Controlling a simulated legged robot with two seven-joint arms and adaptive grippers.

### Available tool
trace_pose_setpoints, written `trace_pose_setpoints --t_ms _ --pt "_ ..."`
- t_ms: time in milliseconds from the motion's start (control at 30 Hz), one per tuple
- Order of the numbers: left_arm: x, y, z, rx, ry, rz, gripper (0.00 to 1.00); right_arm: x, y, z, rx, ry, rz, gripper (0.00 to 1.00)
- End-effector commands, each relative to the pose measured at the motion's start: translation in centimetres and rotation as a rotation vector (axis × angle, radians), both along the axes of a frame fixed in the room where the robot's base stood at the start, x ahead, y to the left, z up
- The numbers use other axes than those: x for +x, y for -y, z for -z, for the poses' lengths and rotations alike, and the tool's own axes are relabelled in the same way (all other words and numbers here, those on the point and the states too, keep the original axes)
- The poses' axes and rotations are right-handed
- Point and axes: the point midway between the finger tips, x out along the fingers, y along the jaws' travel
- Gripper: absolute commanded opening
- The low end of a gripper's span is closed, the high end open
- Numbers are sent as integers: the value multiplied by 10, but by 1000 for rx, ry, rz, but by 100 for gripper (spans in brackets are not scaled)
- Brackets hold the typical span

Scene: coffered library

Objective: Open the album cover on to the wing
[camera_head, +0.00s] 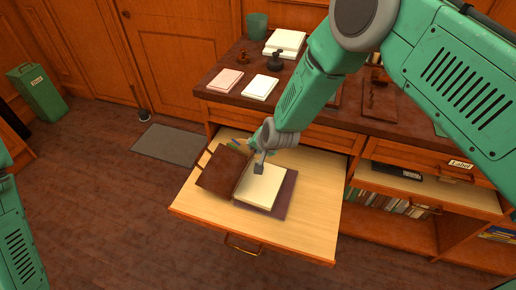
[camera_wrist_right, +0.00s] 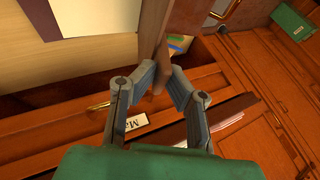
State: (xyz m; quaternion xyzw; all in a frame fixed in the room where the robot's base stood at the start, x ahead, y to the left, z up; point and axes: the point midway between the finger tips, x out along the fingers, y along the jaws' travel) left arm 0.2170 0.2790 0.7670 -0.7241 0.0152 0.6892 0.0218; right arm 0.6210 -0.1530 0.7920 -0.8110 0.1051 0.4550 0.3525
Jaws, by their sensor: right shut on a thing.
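The album (camera_head: 287,197) lies on the pulled-out wooden wing (camera_head: 300,232), with its cream page block (camera_head: 262,188) exposed. Its dark brown cover (camera_head: 222,171) is swung up and over to the left, tilted above the wing's left part. My right gripper (camera_head: 251,157) is at the cover's upper right edge, beside the pages. In the right wrist view, my right gripper (camera_wrist_right: 161,80) has its two fingers closed on the cover (camera_wrist_right: 152,30), seen edge-on. The cover hides part of the wing. Only my left arm shows at the left edge of the head view; its gripper is out of view.
The desk top (camera_head: 300,100) behind holds a white paper block (camera_head: 261,87), a pinkish block (camera_head: 225,81), stamps (camera_head: 275,60) and a green cup (camera_head: 257,26). The wing's front part is clear.

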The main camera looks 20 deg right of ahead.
Motion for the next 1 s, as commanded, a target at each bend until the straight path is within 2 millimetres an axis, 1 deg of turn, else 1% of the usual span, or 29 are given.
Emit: trace_pose_setpoints --t_ms 433,867,900,933,967,1000 --pt "0 0 0 0 0 -1 86 1 2 0 9 1 4 0" --pt "0 0 0 0 0 -1 86 0 0 0 5 -1 2 0" --pt "0 0 0 0 0 -1 86 0 0 0 5 0 1 13" --pt "0 0 0 0 0 -1 86 0 0 0 5 0 1 23" --pt "0 0 0 0 0 -1 86 0 0 0 5 0 1 29" --pt "0 0 0 0 0 -1 86 0 0 0 5 0 1 29"
